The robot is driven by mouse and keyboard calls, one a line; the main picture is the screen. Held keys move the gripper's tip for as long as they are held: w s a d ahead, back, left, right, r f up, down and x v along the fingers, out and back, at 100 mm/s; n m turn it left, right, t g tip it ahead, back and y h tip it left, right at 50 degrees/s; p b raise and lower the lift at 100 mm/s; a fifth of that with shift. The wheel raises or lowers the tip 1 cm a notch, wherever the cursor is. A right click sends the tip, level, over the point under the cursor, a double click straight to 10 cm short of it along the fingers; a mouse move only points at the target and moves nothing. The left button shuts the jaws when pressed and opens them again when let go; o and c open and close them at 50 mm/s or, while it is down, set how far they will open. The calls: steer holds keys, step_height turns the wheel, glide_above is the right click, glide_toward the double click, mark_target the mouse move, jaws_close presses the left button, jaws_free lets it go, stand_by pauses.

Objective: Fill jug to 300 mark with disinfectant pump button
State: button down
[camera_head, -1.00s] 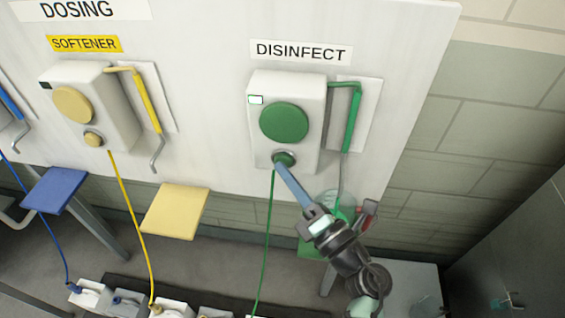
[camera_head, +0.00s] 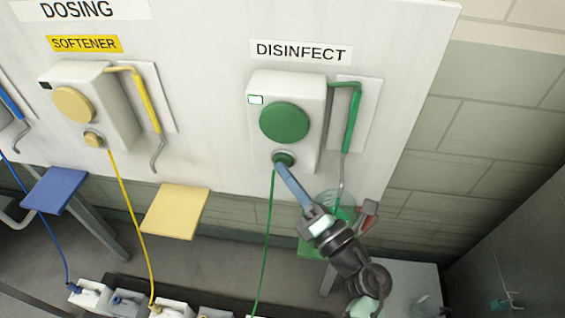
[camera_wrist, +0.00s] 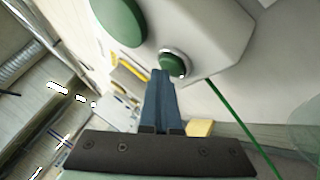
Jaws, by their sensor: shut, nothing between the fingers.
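The disinfectant pump (camera_head: 313,134) is a white box with a large green disc, a small lit display and a green push button (camera_head: 284,158) low on its front. My gripper (camera_head: 279,165) is shut and empty, with its blue fingertips at the lower edge of the button. In the wrist view the fingertips (camera_wrist: 160,76) are just beside the green button (camera_wrist: 174,64); I cannot tell whether it is pressed. The clear jug (camera_head: 340,202) stands under the green spout (camera_head: 352,122), partly hidden by my gripper. Green shows in it, but the level and marks are unreadable.
A green shelf (camera_head: 309,248) is partly hidden behind my arm. A yellow softener pump (camera_head: 90,105) and empty yellow shelf (camera_head: 176,211) are to the left, with a blue shelf (camera_head: 56,189) beyond. A green hose (camera_head: 266,240) hangs below the disinfectant pump.

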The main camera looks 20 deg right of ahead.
stand_by(0.3)
steer(key=shift+s+a, duration=0.5)
steer(key=shift+s, duration=0.25)
steer(key=s+a, duration=0.1)
steer(key=s, duration=0.1)
steer(key=s+a+p, duration=0.1)
steer(key=s, duration=0.1)
steer(key=shift+a, duration=0.4)
stand_by(0.3)
